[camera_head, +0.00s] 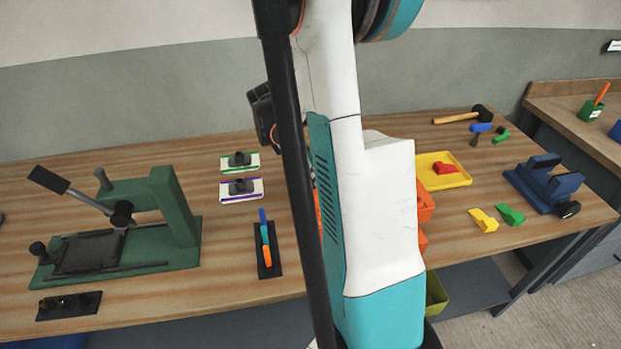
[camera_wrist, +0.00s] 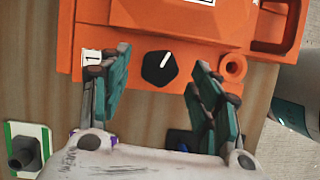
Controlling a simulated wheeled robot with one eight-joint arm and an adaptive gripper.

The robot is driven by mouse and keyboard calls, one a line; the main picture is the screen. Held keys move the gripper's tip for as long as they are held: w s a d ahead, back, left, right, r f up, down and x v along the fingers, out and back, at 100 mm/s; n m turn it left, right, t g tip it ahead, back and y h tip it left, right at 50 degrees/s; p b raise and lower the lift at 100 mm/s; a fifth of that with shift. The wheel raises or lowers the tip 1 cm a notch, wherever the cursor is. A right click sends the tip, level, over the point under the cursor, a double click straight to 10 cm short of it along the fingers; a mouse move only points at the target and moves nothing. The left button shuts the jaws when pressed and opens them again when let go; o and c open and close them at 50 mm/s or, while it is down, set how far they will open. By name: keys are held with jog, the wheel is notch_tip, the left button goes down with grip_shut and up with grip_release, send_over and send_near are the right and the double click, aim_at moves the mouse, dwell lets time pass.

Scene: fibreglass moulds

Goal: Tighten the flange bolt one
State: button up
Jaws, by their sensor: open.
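The flange bolt one is a dark hexagonal head (camera_wrist: 152,72) with a white pointer mark on an orange mould body (camera_wrist: 190,45) in the wrist view. Its mark slants up to the right. A white label reading "1" (camera_wrist: 92,58) is to its left. My gripper (camera_wrist: 161,60) is open, with one teal finger on each side of the bolt head. No contact between fingers and bolt shows. In the head view my arm hides the gripper and most of the orange mould (camera_head: 425,205).
A green press (camera_head: 172,215) stands at the left of the wooden bench. A dark tray with coloured pens (camera_head: 265,250) lies left of my arm. A yellow tray (camera_head: 445,180), a blue vise (camera_head: 543,185) and a mallet (camera_head: 462,117) are on the right.

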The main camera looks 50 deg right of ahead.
jog(key=shift+x, duration=0.95)
jog(key=c, duration=1)
jog(key=shift+c, duration=0.2)
